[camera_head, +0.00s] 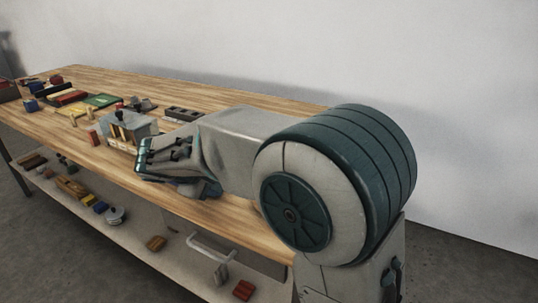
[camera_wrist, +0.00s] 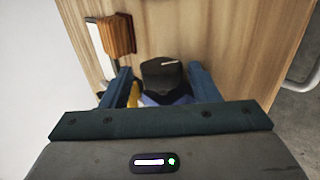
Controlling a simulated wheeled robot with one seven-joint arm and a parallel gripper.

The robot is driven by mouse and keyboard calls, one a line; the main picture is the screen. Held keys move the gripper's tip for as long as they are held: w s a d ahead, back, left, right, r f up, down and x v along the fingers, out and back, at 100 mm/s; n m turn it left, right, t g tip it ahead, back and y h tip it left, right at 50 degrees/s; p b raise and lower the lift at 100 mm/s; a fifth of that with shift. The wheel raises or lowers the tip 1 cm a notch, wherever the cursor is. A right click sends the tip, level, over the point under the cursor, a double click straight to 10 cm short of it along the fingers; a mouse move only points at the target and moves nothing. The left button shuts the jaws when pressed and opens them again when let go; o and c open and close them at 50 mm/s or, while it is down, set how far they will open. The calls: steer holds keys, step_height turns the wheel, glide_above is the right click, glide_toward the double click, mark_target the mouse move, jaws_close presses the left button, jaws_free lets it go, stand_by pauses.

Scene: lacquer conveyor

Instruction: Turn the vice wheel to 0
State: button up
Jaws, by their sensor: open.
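In the wrist view, a dark round knob (camera_wrist: 162,76) with a pale line on its top appears between the two blue fingers of my gripper (camera_wrist: 160,70). It may be the vice wheel; no numbers are readable on it. My gripper is open, with a gap showing on each side of the knob. A blue part (camera_wrist: 166,99) shows below the knob, and a yellow piece (camera_wrist: 133,95) shows beside the left finger. In the head view, my gripper (camera_head: 146,161) is over the front part of the workbench (camera_head: 245,215), and the knob by it cannot be made out.
A wooden block with a white side (camera_wrist: 120,34) stands close to the left finger. In the head view, a grey box (camera_head: 140,126) and a dark slotted block (camera_head: 184,114) stand behind my gripper. Several small items lie at the bench's far left. A drawer handle (camera_head: 210,250) juts from the front.

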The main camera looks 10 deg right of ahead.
steer(key=shift+p, duration=0.3)
